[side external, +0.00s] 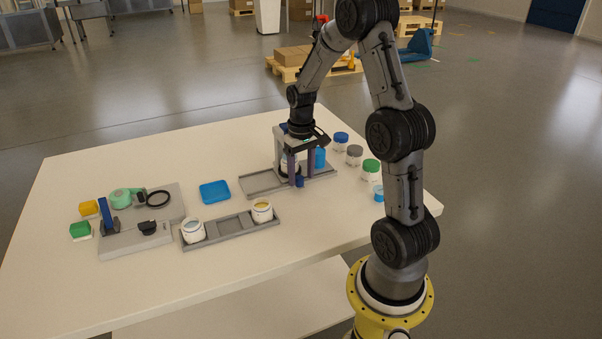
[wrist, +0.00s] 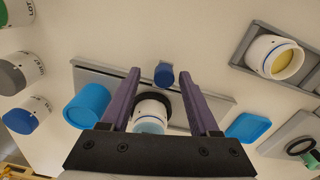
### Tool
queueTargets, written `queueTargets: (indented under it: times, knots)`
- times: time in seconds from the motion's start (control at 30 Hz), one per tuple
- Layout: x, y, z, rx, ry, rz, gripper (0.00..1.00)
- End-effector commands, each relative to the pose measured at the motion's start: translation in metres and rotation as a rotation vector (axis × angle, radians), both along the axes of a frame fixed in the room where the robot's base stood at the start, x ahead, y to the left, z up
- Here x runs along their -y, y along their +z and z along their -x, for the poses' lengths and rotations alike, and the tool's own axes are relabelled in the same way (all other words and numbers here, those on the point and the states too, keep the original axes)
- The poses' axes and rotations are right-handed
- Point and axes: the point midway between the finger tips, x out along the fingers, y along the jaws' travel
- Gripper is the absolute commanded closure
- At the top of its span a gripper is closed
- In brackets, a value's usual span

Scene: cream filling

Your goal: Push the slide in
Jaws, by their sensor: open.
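My gripper (side external: 300,180) is open and points down over the grey slide base (side external: 257,184) at the table's back right. In the wrist view, its two purple fingers (wrist: 160,76) stand apart, one on each side of a white jar with a black ring (wrist: 150,105). A blue knob (wrist: 164,74) at the edge of the grey base (wrist: 215,100) shows between the fingertips. The knob also shows low beside the fingers in the side view (side external: 300,182). I cannot tell whether the fingers touch it. The jar is mostly hidden in the side view.
A blue cylinder (wrist: 88,105) is close by the left finger in the wrist view. Lidded jars (side external: 354,154) line the right edge. A blue lid (side external: 214,192) lies left of the base. A grey tray (side external: 232,229) holds two white jars. Table is clear in front.

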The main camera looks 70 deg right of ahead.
Motion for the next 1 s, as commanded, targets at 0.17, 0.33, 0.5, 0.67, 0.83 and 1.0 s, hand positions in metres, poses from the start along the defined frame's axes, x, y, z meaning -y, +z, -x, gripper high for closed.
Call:
queueTargets:
  times: [0.17,0.33,0.5,0.67,0.83,1.0]
  knots:
    - [-0.001,0.005,0.000,0.001,0.000,-0.001,0.38]
    - [0.000,0.029,-0.001,0.004,0.000,0.003,0.38]
    - [0.000,0.067,-0.001,0.005,0.000,0.003,0.38]
    - [0.000,0.100,-0.001,0.005,0.000,0.003,0.38]
    - [0.000,0.125,0.000,0.003,0.000,0.002,0.38]
    - [0.000,0.137,0.000,0.001,0.000,0.001,0.38]
